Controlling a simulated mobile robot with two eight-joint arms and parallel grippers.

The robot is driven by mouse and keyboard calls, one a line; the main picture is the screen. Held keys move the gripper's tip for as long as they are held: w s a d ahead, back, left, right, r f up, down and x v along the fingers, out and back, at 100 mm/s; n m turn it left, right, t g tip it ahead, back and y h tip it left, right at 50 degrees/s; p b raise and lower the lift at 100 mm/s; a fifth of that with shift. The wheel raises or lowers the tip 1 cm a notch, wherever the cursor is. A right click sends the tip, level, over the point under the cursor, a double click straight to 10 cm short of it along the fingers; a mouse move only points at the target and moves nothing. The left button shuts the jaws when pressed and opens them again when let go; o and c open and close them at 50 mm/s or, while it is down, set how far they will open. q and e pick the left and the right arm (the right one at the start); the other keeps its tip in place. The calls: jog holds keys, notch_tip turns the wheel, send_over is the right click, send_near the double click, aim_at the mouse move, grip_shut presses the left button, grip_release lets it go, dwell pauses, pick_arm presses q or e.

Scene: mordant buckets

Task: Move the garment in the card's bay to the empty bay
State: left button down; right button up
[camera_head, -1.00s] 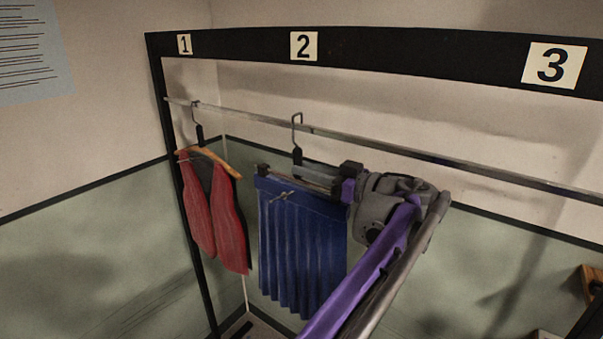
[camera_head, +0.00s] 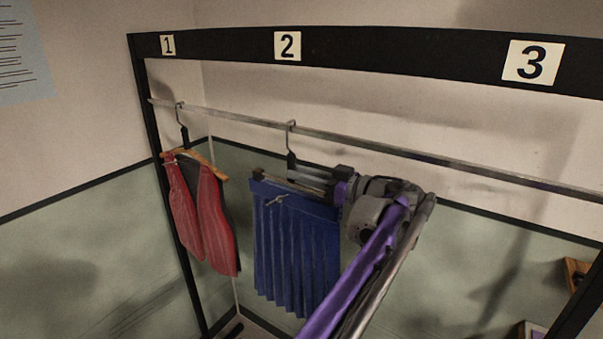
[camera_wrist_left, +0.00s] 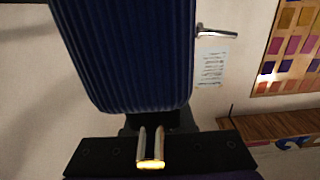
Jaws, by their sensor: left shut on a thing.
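A blue pleated garment (camera_head: 296,245) hangs below the rail under the number 2 sign (camera_head: 287,46). Its dark hanger hook (camera_head: 291,140) meets the rail at its top; I cannot tell if it bears weight there. My left gripper (camera_head: 292,177) is shut on the hanger, just below the hook. The blue garment (camera_wrist_left: 130,55) also fills the upper left of the left wrist view. A red garment (camera_head: 217,230) hangs on a wooden hanger under the number 1 sign (camera_head: 167,45). Under the number 3 sign (camera_head: 532,63) no garment shows. No card is recognisable, and my right gripper is out of view.
The metal rail (camera_head: 400,152) runs below the black top beam (camera_head: 400,50). A black upright (camera_head: 165,195) stands left of the red garment. The rail right of my gripper is bare. Wooden items (camera_head: 577,274) show at the lower right. The wrist view shows a colour chart (camera_wrist_left: 290,50).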

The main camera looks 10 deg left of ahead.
pick_arm(q)
jog(key=c, duration=0.7)
grip_release()
